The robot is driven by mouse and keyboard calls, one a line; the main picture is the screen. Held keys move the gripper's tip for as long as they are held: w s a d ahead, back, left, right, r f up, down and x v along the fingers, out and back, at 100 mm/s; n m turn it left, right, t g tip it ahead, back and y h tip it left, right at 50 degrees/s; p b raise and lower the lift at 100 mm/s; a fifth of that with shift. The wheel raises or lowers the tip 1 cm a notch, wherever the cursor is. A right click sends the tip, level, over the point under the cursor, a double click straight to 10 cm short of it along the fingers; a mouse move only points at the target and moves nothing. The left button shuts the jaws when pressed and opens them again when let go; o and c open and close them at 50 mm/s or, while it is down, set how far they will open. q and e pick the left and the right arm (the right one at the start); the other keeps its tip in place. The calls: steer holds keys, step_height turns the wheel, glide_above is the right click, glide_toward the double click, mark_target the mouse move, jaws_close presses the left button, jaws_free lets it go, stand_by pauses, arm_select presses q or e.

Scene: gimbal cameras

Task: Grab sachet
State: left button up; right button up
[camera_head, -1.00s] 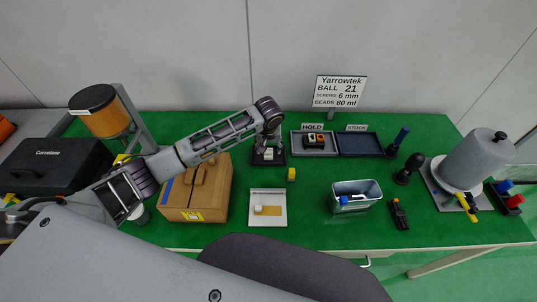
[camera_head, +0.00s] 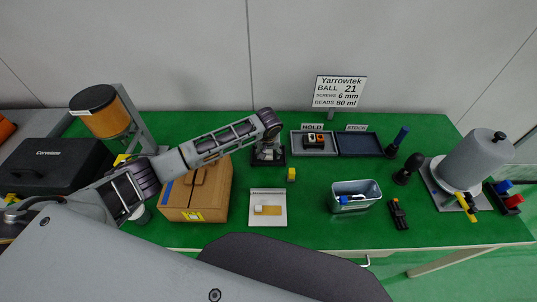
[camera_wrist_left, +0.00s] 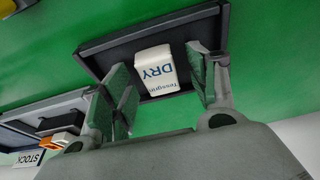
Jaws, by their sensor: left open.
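A small white sachet (camera_wrist_left: 157,75) printed "DRY" lies in a black tray (camera_wrist_left: 100,45), as the left wrist view shows. My left gripper (camera_wrist_left: 165,90) is open, with one finger on each side of the sachet in that view. I cannot tell whether the fingers touch it. In the head view my left gripper (camera_head: 268,150) points down over the black tray (camera_head: 281,161) and mostly hides the sachet. My right gripper is not in view.
The HOLD tray (camera_head: 296,146) and STOCK tray (camera_head: 360,148) lie to the right. A metal tin (camera_head: 357,205) and a white tray (camera_head: 268,220) stand nearer.

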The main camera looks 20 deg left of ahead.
mark_target(269, 153)
arm_select(q)
steer(key=shift+c, duration=0.4)
steer(key=c, duration=0.9)
steer(key=shift+o, duration=0.2)
steer(key=shift+r, duration=0.1)
step_height(269, 153, up, 10)
